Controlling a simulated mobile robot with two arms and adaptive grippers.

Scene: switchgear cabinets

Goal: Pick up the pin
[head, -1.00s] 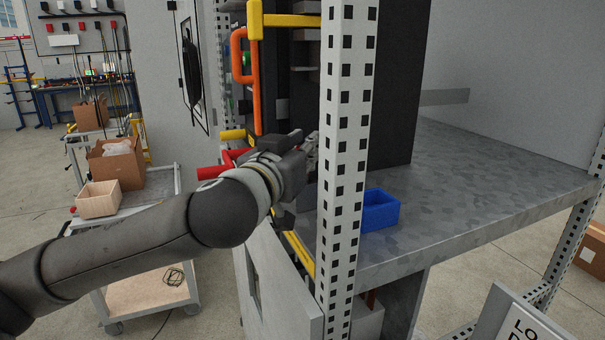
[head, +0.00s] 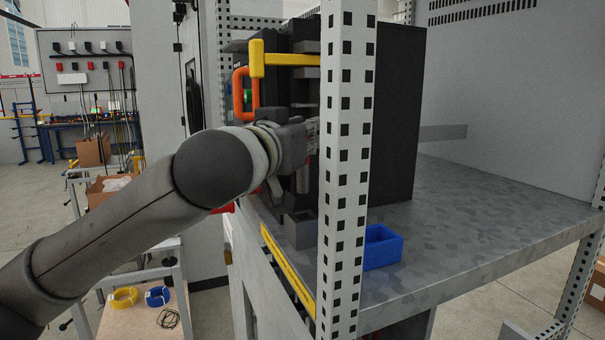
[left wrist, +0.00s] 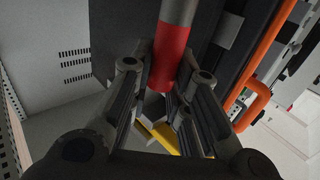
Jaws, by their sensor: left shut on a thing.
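My left gripper (head: 312,137) reaches in behind the perforated post, in front of the dark unit on the shelf. Its fingertips are largely hidden by the post in the head view. In the left wrist view, the left gripper (left wrist: 172,88) is shut on the pin (left wrist: 172,58), a cylinder with a red band and a pale grey section. The pin lies between the two fingers, and its far end runs out of the top of the picture. My right gripper is in neither view.
The perforated post (head: 343,180) stands close to my left gripper. The dark unit (head: 396,110) has an orange handle (head: 238,95) and a yellow bar (head: 290,59). A blue bin (head: 382,248) sits on the grey shelf (head: 480,215), which is clear to the right.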

